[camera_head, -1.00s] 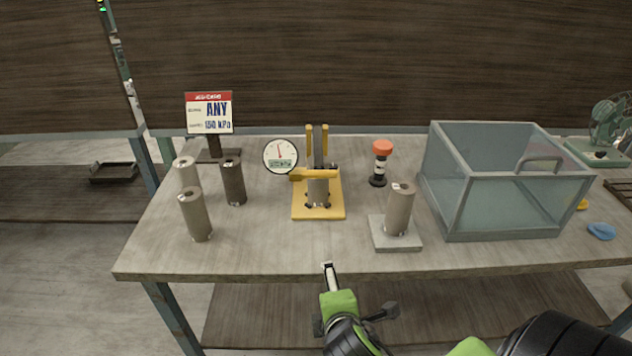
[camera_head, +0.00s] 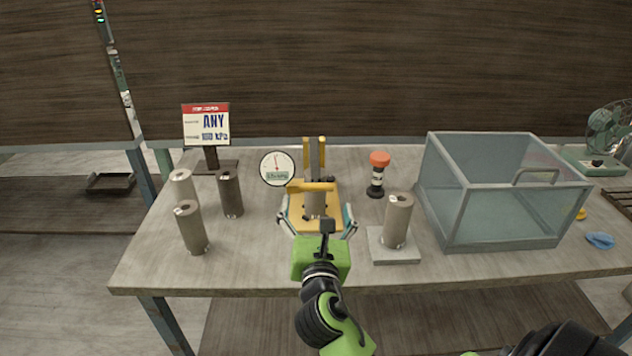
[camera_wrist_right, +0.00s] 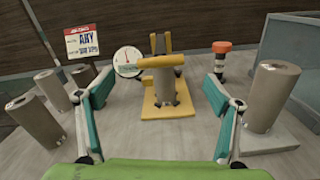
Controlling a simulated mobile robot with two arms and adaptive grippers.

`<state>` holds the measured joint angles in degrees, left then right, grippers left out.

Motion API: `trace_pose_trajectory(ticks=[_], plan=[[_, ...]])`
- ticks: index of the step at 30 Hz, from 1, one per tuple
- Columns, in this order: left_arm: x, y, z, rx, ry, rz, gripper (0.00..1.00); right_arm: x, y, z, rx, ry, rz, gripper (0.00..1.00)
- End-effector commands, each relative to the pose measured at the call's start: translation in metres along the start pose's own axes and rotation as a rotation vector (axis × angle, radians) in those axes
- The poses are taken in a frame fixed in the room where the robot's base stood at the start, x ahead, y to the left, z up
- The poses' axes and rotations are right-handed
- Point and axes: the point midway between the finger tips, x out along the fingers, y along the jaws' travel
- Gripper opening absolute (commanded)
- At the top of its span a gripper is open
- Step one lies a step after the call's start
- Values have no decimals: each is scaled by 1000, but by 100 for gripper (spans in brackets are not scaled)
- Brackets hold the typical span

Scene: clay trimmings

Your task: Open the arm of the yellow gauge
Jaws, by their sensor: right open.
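The yellow gauge (camera_head: 329,191) stands mid-table with a yellow base plate, a yellow-and-grey upright and a round white dial (camera_head: 277,168) at its left. Its yellow arm (camera_head: 311,187) lies level across the front, over a grey clay cylinder (camera_head: 313,205) on the base. In the right wrist view the arm (camera_wrist_right: 162,59) is ahead, above the cylinder (camera_wrist_right: 164,86). My right gripper (camera_head: 316,217) is open in front of the gauge, its fingers spread to either side of the base. My left gripper is out of view.
Several clay cylinders (camera_head: 190,228) stand at the left near a sign (camera_head: 206,124). A cylinder on a grey slab (camera_head: 394,253) and an orange-topped black post (camera_head: 377,175) stand right of the gauge. A clear bin (camera_head: 500,243) stands farther right.

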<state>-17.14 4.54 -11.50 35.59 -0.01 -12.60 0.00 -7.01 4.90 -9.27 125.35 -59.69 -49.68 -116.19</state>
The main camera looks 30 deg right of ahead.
Motion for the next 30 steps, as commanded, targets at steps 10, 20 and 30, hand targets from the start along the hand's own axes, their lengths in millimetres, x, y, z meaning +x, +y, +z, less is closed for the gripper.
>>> trace_pose_trajectory(ticks=[10, 20, 30], plan=[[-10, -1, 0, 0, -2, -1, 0, 70, -1, 2, 1, -1, -2, 84], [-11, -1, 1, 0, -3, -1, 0, 92, -1, 0, 2, 2, -1, 84], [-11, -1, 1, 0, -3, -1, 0, 92, -1, 0, 3, 1, -1, 50]])
